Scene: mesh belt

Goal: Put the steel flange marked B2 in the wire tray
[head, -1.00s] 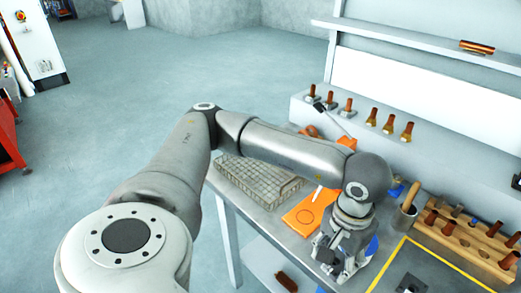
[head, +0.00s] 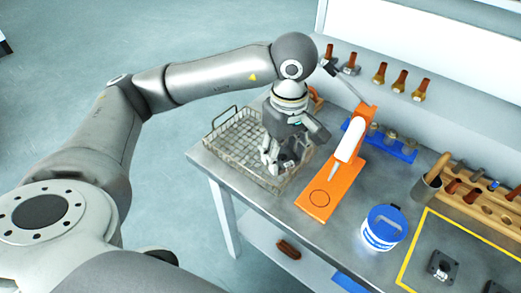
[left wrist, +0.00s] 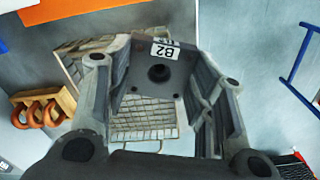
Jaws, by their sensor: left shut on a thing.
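The steel flange marked B2 (left wrist: 158,78) is a dark square plate with a round central hole and a white label, seen in the left wrist view. My left gripper (head: 283,165) is shut on it, with one finger on each side. In the head view the flange cannot be told apart from the dark fingers. The gripper points down over the right part of the wire tray (head: 213,137). The tray's mesh (left wrist: 143,122) shows below the flange in the left wrist view. Whether the flange touches the tray is unclear. My right gripper is not in view.
An orange stand (head: 325,192) with a white tool is right of the tray. Further right are a blue-lidded can (head: 384,228), a wooden rack (head: 480,205) and a yellow-outlined area with a dark square part (head: 443,265). A shelf with brown-handled pieces (head: 380,72) runs behind.

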